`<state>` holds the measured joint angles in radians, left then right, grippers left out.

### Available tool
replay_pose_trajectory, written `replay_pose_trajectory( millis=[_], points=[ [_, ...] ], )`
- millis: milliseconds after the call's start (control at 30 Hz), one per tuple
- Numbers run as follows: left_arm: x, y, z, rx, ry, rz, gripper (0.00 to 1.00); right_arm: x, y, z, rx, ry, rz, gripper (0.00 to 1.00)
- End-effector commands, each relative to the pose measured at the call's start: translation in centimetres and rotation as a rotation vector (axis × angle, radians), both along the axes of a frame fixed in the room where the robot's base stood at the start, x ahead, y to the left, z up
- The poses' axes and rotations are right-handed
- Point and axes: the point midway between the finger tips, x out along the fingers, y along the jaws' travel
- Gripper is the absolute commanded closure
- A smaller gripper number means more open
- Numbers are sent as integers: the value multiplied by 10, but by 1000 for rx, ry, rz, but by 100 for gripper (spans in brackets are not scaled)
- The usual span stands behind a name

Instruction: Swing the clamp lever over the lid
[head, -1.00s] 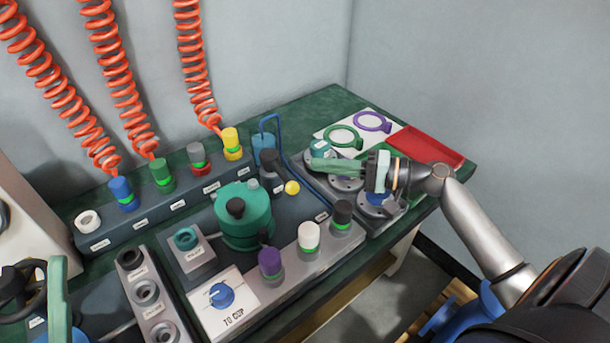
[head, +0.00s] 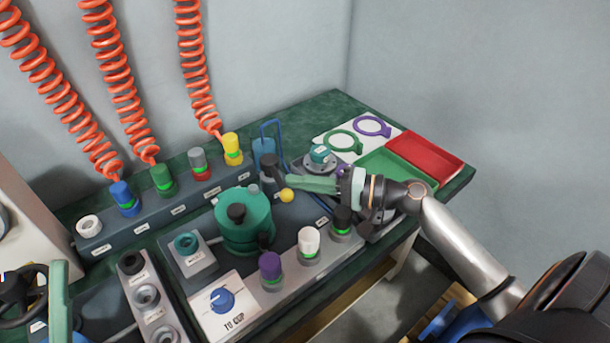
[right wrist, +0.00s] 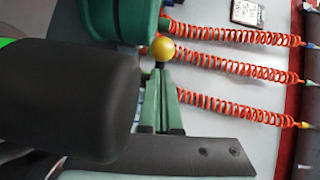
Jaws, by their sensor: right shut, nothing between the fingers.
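The clamp lever is a dark arm (head: 272,166) ending in a yellow ball knob (head: 286,195). The lever points to the right, away from the lid. My right gripper (head: 290,184) is shut and empty, its green fingertips at the yellow ball. In the right wrist view the ball (right wrist: 163,48) sits just past the shut fingertips (right wrist: 159,75); I cannot tell whether they touch. A green finger of my left gripper (head: 58,292) shows at the lower left; its opening cannot be told.
White and black-capped fittings (head: 309,241) (head: 342,219) stand close below the right gripper. The black one looms large in the right wrist view (right wrist: 85,98). A blue post (head: 264,152) stands behind the lever. Red (head: 426,158) and green trays lie at the right.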

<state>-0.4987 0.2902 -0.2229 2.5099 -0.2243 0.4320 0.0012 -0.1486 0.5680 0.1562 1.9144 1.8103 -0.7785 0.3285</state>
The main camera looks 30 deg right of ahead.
Motion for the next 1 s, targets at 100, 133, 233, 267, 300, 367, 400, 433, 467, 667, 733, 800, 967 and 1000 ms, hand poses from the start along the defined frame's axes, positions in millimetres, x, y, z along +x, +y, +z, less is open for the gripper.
replay_pose_trajectory(
  millis=[100, 133, 233, 267, 300, 367, 400, 433, 467, 667, 733, 800, 967, 1000],
  points=[
    [0, 1, -1, 2, 1, 2, 22, 0, 0, -1, -1, 0, 0, 100],
    [0, 1, -1, 2, 1, 2, 22, 0, -1, -1, -1, 0, 0, 100],
    [0, 1, -1, 1, 1, 3, 22, 0, -1, -1, -1, 0, 0, 100],
    [0, 1, -1, 1, 1, 3, 22, -1, -2, -1, -1, 1, 0, 100],
    [0, 1, -1, 1, 1, 3, 22, -3, -3, -1, -1, 1, 0, 100],
    [0, 1, 0, 1, 1, 3, 22, -7, -7, -1, -1, 3, -1, 100],
    [0, 1, 0, 2, 0, 4, 22, -10, -11, 0, -1, 3, -1, 100],
    [0, 1, 1, 2, -1, 4, 22, -14, -14, 0, -1, 3, -2, 100],
    [0, 1, 1, 2, -1, 4, 22, -18, -18, 0, -2, 3, -1, 100],
    [0, 1, 6, 4, -4, 8, 22, -48, -48, 5, -1, 5, -4, 100],
    [0, 1, 8, 4, -6, 10, 22, -58, -57, 6, 0, 4, -2, 100],
    [0, 1, 10, 6, -8, 12, 22, -67, -67, 7, 1, 3, -2, 100],
    [0, 1, 13, 9, -13, 17, 22, -82, -82, 9, 1, 2, -1, 100],
    [0, 1, 13, 9, -13, 17, 22, -84, -84, 9, 0, 1, -1, 100]
  ],
)
